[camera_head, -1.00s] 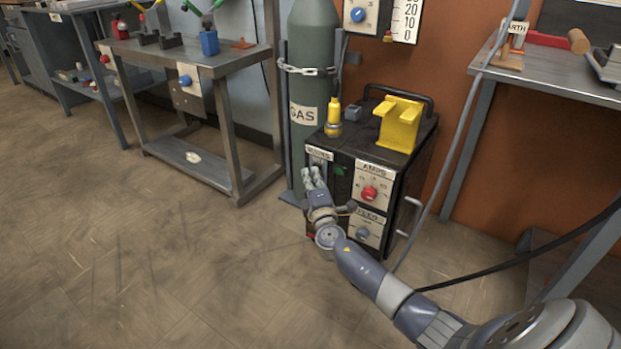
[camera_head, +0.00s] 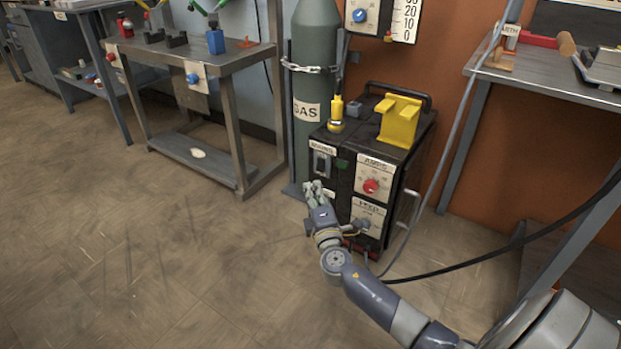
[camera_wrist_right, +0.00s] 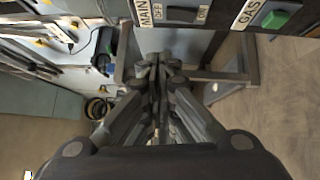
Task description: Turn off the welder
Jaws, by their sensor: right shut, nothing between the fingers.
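The welder (camera_head: 343,196) is a black box on the floor. Its front has a MAINS switch (camera_head: 321,165) at upper left, a small dark green patch (camera_head: 341,164) beside it, a red AMPS knob (camera_head: 371,186) and a lower blue-grey knob (camera_head: 362,224). My right gripper (camera_head: 315,187) is shut and empty, just below and in front of the switch, seemingly apart from it. In the right wrist view, the switch (camera_wrist_right: 181,14) shows between OFF and ON marks, beyond the fingers (camera_wrist_right: 158,65). I cannot tell its position. My left gripper is out of view.
A grey gas cylinder (camera_head: 315,60) is chained behind the welder's left side. A yellow bracket (camera_head: 400,122) and yellow bottle (camera_head: 337,112) sit on top. Benches stand at left (camera_head: 245,55) and right (camera_head: 545,82). A cable hangs at the welder's right. The floor at left is open.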

